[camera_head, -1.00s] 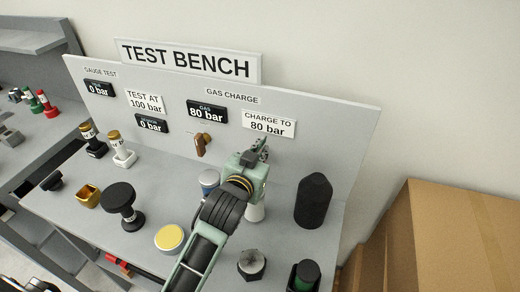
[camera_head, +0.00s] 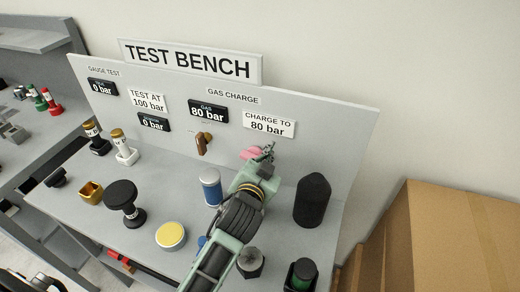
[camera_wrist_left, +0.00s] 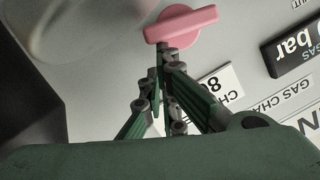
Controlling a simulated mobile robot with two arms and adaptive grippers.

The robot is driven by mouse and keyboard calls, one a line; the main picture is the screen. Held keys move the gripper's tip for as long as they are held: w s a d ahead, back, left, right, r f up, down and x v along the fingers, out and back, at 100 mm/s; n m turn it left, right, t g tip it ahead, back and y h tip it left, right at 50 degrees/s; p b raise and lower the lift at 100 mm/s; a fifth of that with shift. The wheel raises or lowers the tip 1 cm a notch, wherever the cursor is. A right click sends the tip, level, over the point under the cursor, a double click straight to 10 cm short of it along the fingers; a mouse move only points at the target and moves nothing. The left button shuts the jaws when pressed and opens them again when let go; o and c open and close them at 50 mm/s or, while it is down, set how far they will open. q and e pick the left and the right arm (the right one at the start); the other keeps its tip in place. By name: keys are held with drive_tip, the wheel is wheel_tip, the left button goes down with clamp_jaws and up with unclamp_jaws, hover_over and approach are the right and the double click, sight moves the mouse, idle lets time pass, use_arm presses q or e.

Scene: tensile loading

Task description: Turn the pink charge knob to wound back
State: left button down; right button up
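The pink charge knob (camera_head: 250,153) sits low on the upright panel, below the "CHARGE TO 80 bar" label. My left gripper (camera_head: 267,150) is beside its right side in the head view. In the left wrist view the pink knob (camera_wrist_left: 183,25) shows a long bar handle across a round base, lying slightly tilted. The left gripper's fingers (camera_wrist_left: 163,47) are together, with the tips at the bar's lower edge. Nothing shows between them, and I cannot tell whether they touch the knob. My right gripper is out of view.
A brown lever (camera_head: 203,142) is on the panel to the left. A blue and white cylinder (camera_head: 210,188) and a black cylinder (camera_head: 312,200) stand either side of my arm. A yellow-topped disc (camera_head: 171,236) and black knob (camera_head: 121,195) are nearer. Cardboard boxes (camera_head: 460,235) stand at right.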

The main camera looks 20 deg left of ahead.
use_arm(q)
drive_tip(key=shift+d+f+m+y+b, duration=0.25)
drive_tip(key=shift+f+m, duration=0.2)
drive_tip(key=shift+m, duration=0.25)
drive_tip(key=shift+d+f+m+y+b, duration=0.2)
drive_tip(key=shift+f+m+y, duration=0.2)
drive_tip(key=shift+m, duration=0.3)
drive_tip(key=shift+f, duration=0.15)
drive_tip(key=shift+d+f, duration=0.15)
drive_tip(key=shift+f, duration=0.25)
idle(0.4)
drive_tip(key=shift+r, duration=0.1)
